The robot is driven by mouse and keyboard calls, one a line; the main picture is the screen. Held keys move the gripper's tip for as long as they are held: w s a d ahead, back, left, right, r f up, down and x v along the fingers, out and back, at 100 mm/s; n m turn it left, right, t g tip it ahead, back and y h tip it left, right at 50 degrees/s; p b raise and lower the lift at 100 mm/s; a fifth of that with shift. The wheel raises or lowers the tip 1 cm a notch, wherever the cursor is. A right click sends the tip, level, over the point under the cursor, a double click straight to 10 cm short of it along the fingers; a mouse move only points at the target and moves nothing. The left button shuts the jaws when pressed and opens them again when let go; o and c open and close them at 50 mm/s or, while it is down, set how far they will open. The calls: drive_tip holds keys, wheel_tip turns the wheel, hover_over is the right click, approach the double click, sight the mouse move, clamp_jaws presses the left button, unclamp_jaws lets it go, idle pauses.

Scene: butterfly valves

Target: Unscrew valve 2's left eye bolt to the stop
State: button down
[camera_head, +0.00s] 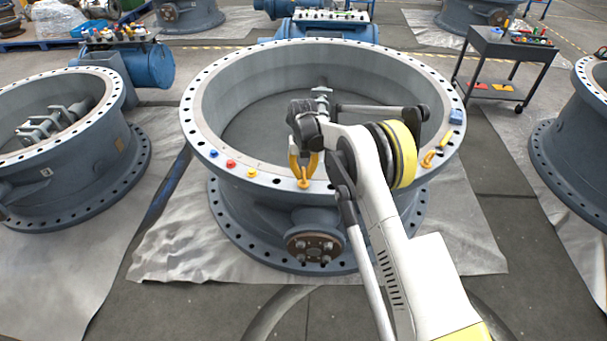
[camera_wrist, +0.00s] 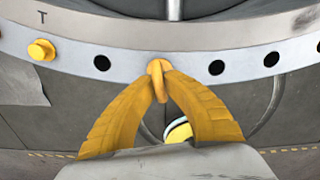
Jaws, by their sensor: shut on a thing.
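The middle valve (camera_head: 230,190) is a large grey ring body with a wide drilled flange. An orange eye bolt (camera_head: 303,184) sits at the front of this flange, left of another orange eye bolt (camera_head: 428,158). My gripper (camera_head: 303,172) comes down over the front one with its yellow fingers. In the wrist view my gripper (camera_wrist: 163,82) is shut with its fingertips on the eye bolt (camera_wrist: 157,68), which stands at the flange's edge. The fingers hide part of the ring and the thread is not visible.
Blue (camera_head: 214,153), red (camera_head: 231,163) and yellow (camera_head: 251,172) plugs sit on the flange left of my gripper. A blue block (camera_head: 456,116) and a yellow piece (camera_head: 445,138) lie on its right side. Other valves stand left (camera_head: 60,185) and right (camera_head: 570,155). A tool cart (camera_head: 505,48) stands behind.

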sight(304, 172)
idle(0.4)
drive_tip(key=c, duration=1.5)
unclamp_jaws()
drive_tip(key=shift+o, duration=0.2)
wheel_tip(304, 172, up, 12)
